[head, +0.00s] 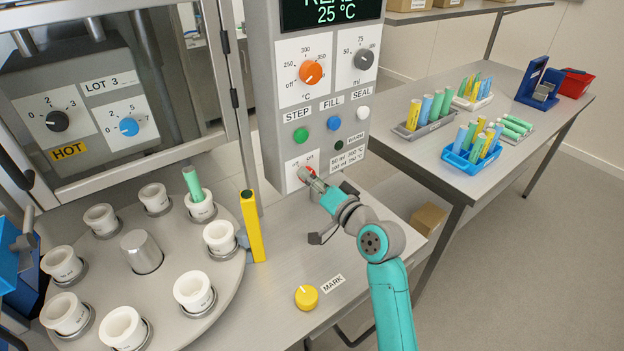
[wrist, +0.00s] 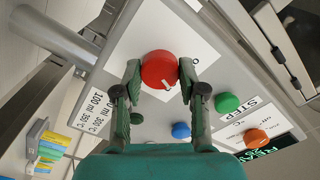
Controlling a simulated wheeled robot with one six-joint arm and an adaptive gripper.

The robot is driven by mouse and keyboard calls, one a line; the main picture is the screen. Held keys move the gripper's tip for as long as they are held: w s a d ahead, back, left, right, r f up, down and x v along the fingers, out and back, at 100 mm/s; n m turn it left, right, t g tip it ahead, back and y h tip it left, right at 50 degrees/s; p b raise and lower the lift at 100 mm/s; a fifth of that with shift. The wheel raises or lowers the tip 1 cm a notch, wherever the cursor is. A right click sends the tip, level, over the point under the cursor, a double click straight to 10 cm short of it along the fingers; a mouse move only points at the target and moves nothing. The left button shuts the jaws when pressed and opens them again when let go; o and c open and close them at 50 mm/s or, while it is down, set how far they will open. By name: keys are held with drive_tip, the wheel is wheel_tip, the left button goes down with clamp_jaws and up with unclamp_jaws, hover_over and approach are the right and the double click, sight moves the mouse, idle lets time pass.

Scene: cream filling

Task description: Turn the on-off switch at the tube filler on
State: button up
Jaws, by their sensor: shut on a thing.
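The on-off switch is a red round knob (head: 311,171) low on the grey control panel (head: 262,110) of the tube filler. Small, hard-to-read labels sit above it. In the wrist view the red knob (wrist: 160,69) fills the gap between my two fingers, with a short white mark on its near side. My gripper (wrist: 159,82) is shut on it, one finger at each side. In the head view my gripper (head: 316,180) reaches the knob from the lower right and covers part of it. The display (head: 330,10) is lit and shows 25 °C.
Green (head: 301,135), blue (head: 334,123) and white (head: 363,113) buttons sit above the switch. An orange dial (head: 310,72) and grey dial (head: 364,59) are higher. A yellow post (head: 253,226) and rotary plate (head: 215,325) with cups stand left. A yellow knob (head: 306,297) is in front.

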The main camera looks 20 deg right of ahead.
drive_tip(key=shift+m, duration=0.9)
drive_tip(key=o, duration=1.1)
drive_tip(key=shift+o, duration=0.2)
drive_tip(key=v, duration=1.2)
